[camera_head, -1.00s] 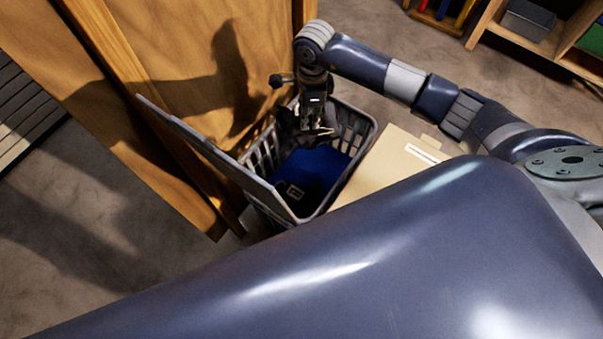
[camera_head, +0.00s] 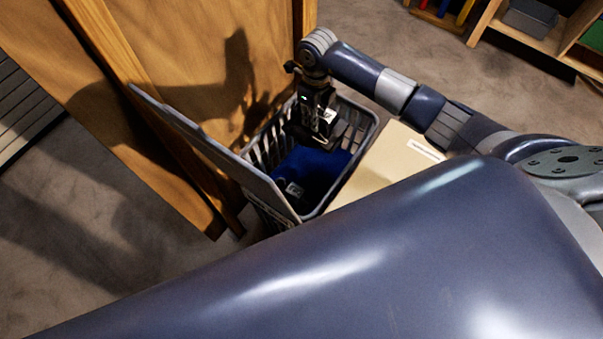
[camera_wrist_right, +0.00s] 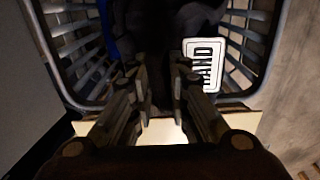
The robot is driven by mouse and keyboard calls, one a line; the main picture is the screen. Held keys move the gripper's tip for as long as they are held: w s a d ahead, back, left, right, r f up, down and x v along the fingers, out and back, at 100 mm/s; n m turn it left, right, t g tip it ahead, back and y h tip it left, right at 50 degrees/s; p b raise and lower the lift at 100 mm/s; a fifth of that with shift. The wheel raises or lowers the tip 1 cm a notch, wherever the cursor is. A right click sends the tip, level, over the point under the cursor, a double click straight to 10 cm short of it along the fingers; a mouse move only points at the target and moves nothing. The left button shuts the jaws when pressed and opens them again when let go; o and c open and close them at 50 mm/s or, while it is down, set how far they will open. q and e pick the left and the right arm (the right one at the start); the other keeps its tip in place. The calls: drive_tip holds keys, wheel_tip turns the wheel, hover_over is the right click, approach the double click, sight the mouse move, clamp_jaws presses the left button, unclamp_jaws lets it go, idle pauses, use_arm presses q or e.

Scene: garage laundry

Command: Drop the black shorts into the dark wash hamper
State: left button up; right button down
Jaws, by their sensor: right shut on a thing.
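The grey slatted hamper (camera_head: 368,137) stands with its lid (camera_head: 205,142) tilted open beside the wooden cabinet. A blue cloth (camera_head: 310,172) with a small pale tag lies inside. My right gripper (camera_head: 323,139) points down into the hamper's mouth. In the right wrist view its fingers (camera_wrist_right: 162,78) are shut on black cloth (camera_wrist_right: 183,22), which looks like the black shorts. Most of the shorts' shape is lost in shadow and behind the gripper. My left gripper is out of view.
A wooden cabinet (camera_head: 190,65) stands close behind the hamper. A tan box-like top (camera_head: 388,168) with a white label adjoins the hamper on the right. A low wooden shelf (camera_head: 500,30) is at the upper right. Grey floor is clear at lower left.

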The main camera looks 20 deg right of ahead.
drive_tip(key=shift+f+b, duration=0.7)
drive_tip(key=shift+f, duration=0.7)
drive_tip(key=c, duration=1.4)
unclamp_jaws()
drive_tip(key=shift+c, duration=0.2)
wheel_tip(320, 180, up, 12)
drive_tip(key=shift+r, duration=0.1)
